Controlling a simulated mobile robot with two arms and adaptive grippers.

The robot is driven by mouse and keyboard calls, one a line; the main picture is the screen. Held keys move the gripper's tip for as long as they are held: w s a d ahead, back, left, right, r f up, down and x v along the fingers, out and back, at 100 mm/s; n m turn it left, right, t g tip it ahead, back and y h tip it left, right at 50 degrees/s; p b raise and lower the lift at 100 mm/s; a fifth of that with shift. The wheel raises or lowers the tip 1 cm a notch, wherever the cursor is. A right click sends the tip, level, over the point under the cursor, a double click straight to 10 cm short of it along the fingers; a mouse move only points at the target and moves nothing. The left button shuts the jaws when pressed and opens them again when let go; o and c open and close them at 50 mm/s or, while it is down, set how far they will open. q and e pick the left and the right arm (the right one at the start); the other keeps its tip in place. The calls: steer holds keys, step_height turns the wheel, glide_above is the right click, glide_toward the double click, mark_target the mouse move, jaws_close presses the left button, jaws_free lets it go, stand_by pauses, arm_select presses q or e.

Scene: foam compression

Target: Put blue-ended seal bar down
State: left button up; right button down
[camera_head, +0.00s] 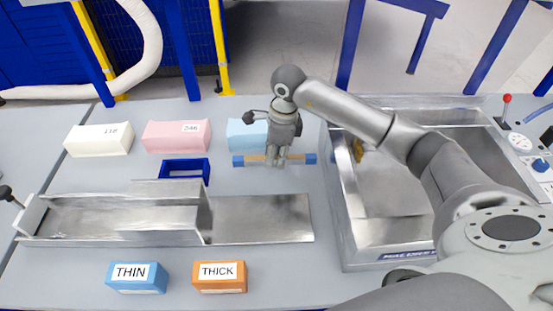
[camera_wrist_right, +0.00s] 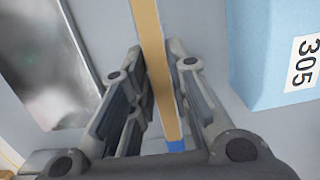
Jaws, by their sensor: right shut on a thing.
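The seal bar (camera_head: 253,159) has a tan middle and a blue block at each end. It lies level, left to right, in the head view, in front of the light blue foam block. My right gripper (camera_head: 276,161) points down and is shut on the middle of the bar. In the right wrist view the tan bar (camera_wrist_right: 153,50) runs between the two fingers of the gripper (camera_wrist_right: 158,95), with a blue end (camera_wrist_right: 176,146) low in the picture. I cannot tell whether the bar touches the table or hangs just above it. My left gripper is not in view.
White (camera_head: 98,141), pink (camera_head: 176,136) and light blue (camera_head: 243,129) foam blocks stand behind. A small dark blue frame (camera_head: 185,163) and a metal channel (camera_head: 120,222) lie left of and before the bar. A metal-walled machine (camera_head: 347,225) stands right. THIN (camera_head: 137,286) and THICK (camera_head: 219,285) blocks are in front.

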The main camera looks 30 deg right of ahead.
mark_target(275, 163)
step_height(275, 163, down, 2)
steer(key=shift+f+p, duration=0.2)
steer(key=shift+p, duration=0.1)
steer(key=shift+f, duration=0.4)
steer(key=c, duration=1.4)
jaws_free()
steer(key=shift+o, duration=0.2)
